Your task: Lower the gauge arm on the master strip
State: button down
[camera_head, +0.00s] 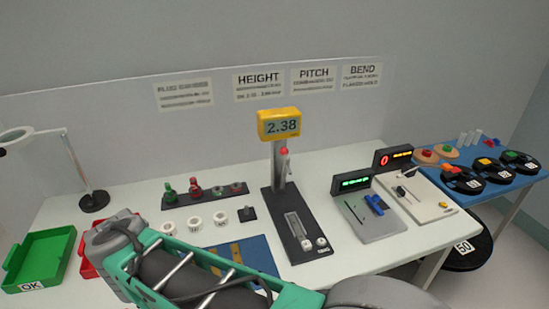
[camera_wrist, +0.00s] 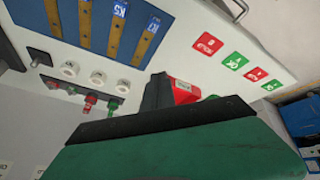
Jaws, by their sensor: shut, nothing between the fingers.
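The height gauge stands at the centre of the bench in the head view. It has a yellow display (camera_head: 279,124) reading 2.38, a grey column, and a red-knobbed gauge arm (camera_head: 284,152) near the top of the column, above a dark base (camera_head: 294,243). A pale metal piece sits in the base; I cannot tell if it is the master strip. Brass strips with blue labels lie on a blue mat (camera_head: 258,252), also in the wrist view (camera_wrist: 66,20). My gripper (camera_wrist: 157,92) is shut and empty in the wrist view, away from the gauge; in the head view my arm hides it.
Plug gauges (camera_head: 195,191) and white rings (camera_head: 193,224) stand left of the gauge. A grey fixture with a blue part (camera_head: 374,205) stands right of it. A green bin (camera_head: 40,258) and a red bin (camera_head: 86,262) are at the left, below a lamp (camera_head: 94,200). Red and green cards (camera_wrist: 235,61) lie on the bench.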

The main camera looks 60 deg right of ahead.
jog(key=w+d+f+h+b, duration=0.2)
jog(key=d+h, duration=0.1)
jog(key=d, duration=0.7)
notch_tip(320, 180, up, 9)
jog(key=n+g+h+b, duration=0.1)
jog(key=g+h+b, duration=0.4)
jog(key=h, duration=0.8)
send_over(284, 173)
jog(key=w, duration=0.4)
jog(key=shift+s+a+f+t+b, duration=0.15)
jog(key=shift+s+t+b, duration=0.1)
jog(key=shift+t+b, duration=0.15)
